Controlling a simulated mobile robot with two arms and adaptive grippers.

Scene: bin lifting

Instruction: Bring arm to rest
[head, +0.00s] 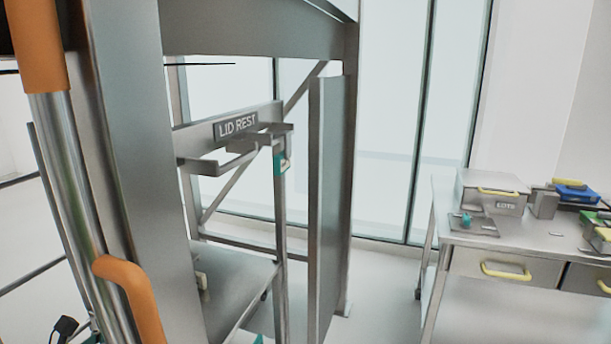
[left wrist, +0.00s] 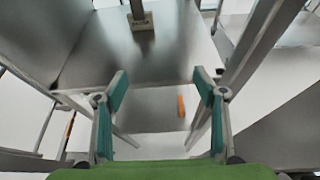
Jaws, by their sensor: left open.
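My left gripper (left wrist: 161,88) shows in the left wrist view. Its two teal-padded fingers are spread apart with nothing between them. Beyond the fingers lies a grey metal surface (left wrist: 165,45) with a small block and post (left wrist: 141,22) at its far side. A small orange piece (left wrist: 181,106) shows between the fingers, farther off. In the head view, small dark and teal parts show at the lower left edge, too cut off to identify. My right gripper is not seen in either view.
A metal frame (head: 333,180) carries a LID REST bracket (head: 238,124) above a shelf (head: 235,285). An orange and silver post stands close at the left (head: 68,160). A steel bench (head: 455,225) with boxes (head: 490,190) stands at the right. Open floor (head: 375,280) lies between frame and bench.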

